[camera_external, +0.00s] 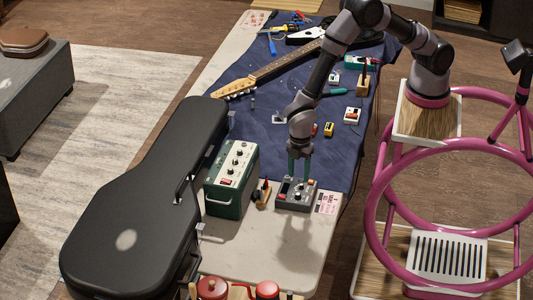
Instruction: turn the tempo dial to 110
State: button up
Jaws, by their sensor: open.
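A small dark grey box (293,204) with knobs on its top stands on the pale table end, beside the dark blue cloth; it may carry the tempo dial. The dial's scale and pointer are too small to read. My gripper (299,173) points straight down just above the back part of this box, its green fingers apart. I cannot tell whether the fingertips are around a knob or touch one.
A green amplifier (229,190) with several knobs stands left of the box, with a small wooden item (263,194) between. A black guitar case (128,222) lies further left. Small pedals and tools lie on the blue cloth (274,94). Red-lidded pots (212,287) stand in front.

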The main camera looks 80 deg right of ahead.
aim_at(298, 193)
notch_tip(298, 193, down, 8)
jog(key=shift+f, duration=0.1)
dwell(0.4)
grip_shut()
